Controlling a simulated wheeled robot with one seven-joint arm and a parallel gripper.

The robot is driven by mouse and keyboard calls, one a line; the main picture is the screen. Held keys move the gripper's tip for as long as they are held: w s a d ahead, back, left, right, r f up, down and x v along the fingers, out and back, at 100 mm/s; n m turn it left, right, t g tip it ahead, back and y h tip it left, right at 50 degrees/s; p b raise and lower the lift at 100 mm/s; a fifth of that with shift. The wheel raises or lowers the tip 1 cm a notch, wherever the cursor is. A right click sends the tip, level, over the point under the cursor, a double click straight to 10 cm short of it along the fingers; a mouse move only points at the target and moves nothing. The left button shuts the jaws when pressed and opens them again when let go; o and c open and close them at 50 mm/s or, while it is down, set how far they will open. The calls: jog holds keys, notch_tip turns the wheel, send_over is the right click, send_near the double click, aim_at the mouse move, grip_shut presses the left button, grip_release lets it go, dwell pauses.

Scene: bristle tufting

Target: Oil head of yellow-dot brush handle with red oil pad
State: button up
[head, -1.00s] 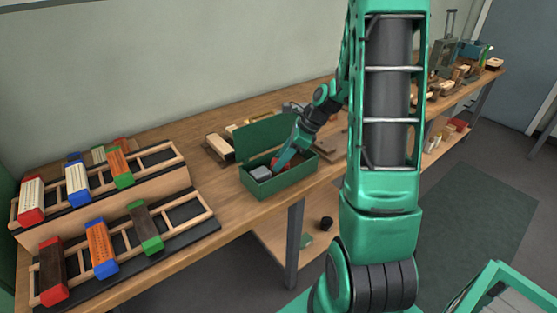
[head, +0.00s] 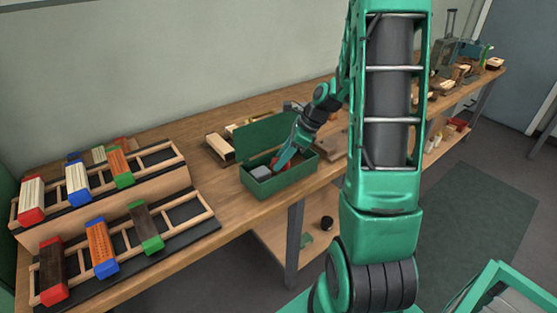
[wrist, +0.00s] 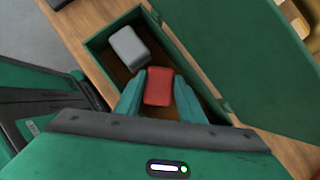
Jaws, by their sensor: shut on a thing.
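The red oil pad (wrist: 158,86) is between the two fingers of my gripper (wrist: 160,88) in the wrist view. My gripper is shut on it, inside or just above the open green box (head: 283,187). In the head view, my gripper (head: 277,166) reaches down into the box, and little of the red pad shows. A grey pad (wrist: 129,48) lies in the box beside the red one; it also shows in the head view (head: 260,172). I cannot make out a yellow dot on any brush handle.
The box's green lid (head: 266,138) stands open at the back. Two racks of coloured brush blocks stand at the left, the front one (head: 180,222) lower. Bare bench lies left of the box.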

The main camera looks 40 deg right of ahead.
jog(key=shift+r, duration=3.3)
